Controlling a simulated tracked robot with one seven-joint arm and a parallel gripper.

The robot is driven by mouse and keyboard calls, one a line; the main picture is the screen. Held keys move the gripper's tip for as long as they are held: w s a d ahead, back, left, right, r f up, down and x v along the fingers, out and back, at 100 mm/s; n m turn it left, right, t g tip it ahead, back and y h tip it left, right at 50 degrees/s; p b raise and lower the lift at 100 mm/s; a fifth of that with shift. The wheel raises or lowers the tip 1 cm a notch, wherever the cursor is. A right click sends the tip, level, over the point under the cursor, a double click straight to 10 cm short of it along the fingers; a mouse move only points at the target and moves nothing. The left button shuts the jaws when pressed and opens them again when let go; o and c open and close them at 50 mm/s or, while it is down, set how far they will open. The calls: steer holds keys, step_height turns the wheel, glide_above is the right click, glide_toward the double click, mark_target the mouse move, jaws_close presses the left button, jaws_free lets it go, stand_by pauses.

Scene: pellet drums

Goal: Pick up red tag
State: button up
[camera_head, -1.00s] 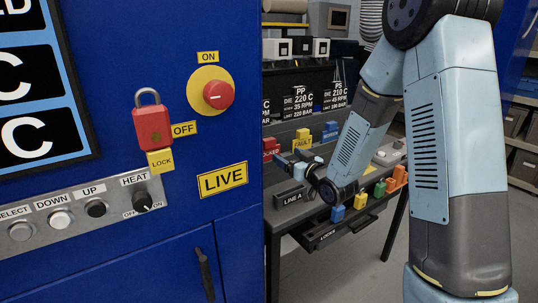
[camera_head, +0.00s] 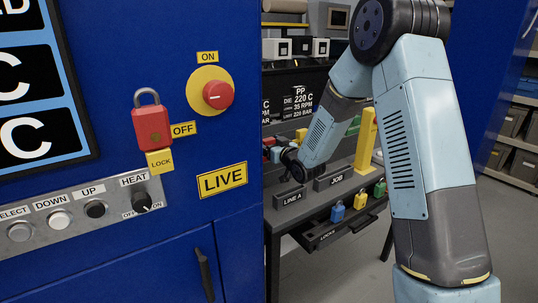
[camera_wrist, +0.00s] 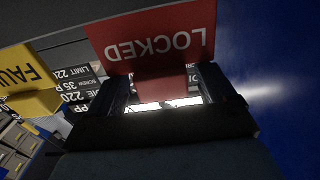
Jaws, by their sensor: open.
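The red tag (camera_wrist: 155,42), lettered LOCKED and upside down in the wrist view, stands close in front of my gripper (camera_wrist: 168,92). Its lower part in that picture shows between the two dark fingers, which are apart. I cannot tell whether either finger touches it. In the head view, a small red edge of the tag (camera_head: 266,154) shows at the left of the bench, beside the blue cabinet. There my gripper (camera_head: 276,154) is mostly hidden behind my wrist.
A yellow FAULT tag (camera_wrist: 28,80) is beside the red one in the wrist view. The blue cabinet (camera_head: 232,235) stands close on the left.

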steer(key=shift+w+a, duration=0.2)
steer(key=shift+c, duration=0.3)
steer(key=c, duration=1)
steer(key=shift+r, duration=0.1)
